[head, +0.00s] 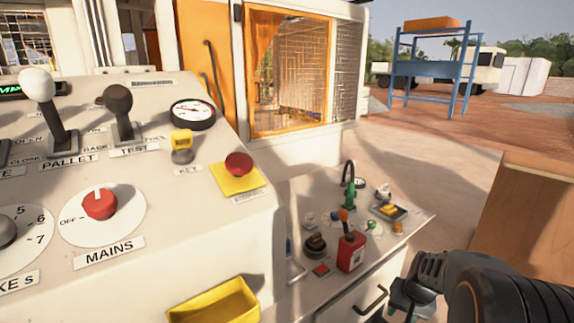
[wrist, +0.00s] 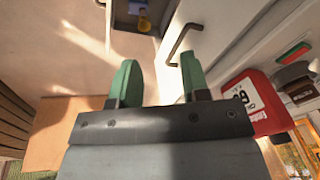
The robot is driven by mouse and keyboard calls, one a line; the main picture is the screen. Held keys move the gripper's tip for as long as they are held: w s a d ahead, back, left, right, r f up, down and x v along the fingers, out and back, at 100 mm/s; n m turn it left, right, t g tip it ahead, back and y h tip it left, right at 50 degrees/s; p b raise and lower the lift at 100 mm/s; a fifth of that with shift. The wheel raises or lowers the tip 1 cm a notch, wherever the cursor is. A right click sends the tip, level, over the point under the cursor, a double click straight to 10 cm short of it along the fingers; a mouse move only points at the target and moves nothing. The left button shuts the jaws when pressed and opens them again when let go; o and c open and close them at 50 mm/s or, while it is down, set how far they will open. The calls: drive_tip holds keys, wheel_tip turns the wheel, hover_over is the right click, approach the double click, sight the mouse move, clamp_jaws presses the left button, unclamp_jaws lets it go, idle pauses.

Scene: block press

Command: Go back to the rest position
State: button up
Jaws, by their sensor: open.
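My gripper (wrist: 160,78) shows in the wrist view with its two green fingers apart and nothing between them. In the head view my gripper (head: 405,298) is low at the right, partly hidden by my dark arm and cut by the lower edge. It is beside the front of a low white cabinet (head: 345,300), close to its dark handle (head: 371,300). In the wrist view the handle (wrist: 183,40) shows just beyond the fingers. I cannot tell whether a finger touches it.
A control panel (head: 220,225) with levers, a red MAINS knob (head: 99,203) and a red button (head: 238,165) fills the left. A yellow bin (head: 215,300) sits below. A red box (head: 351,251) stands on the cabinet. A wooden panel (head: 525,220) is at right. Open floor lies beyond.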

drive_tip(key=s+a+r+n+p, duration=0.2)
drive_tip(key=s+a+r+p, duration=0.1)
drive_tip(key=r, duration=0.5)
drive_tip(key=s+a+r+n+t+p, duration=0.1)
drive_tip(key=s+a+r+p, duration=0.3)
drive_tip(key=r, duration=0.5)
drive_tip(key=s+a+r+n+p, duration=0.2)
drive_tip(key=s+a+r+p, duration=0.2)
drive_tip(key=a+r+p, duration=0.2)
wheel_tip(320, 180, up, 3)
drive_tip(key=shift+a+f+n+h+p, duration=0.1)
drive_tip(key=shift+a+n+h+p, duration=0.25)
drive_tip(key=shift+a, duration=0.65)
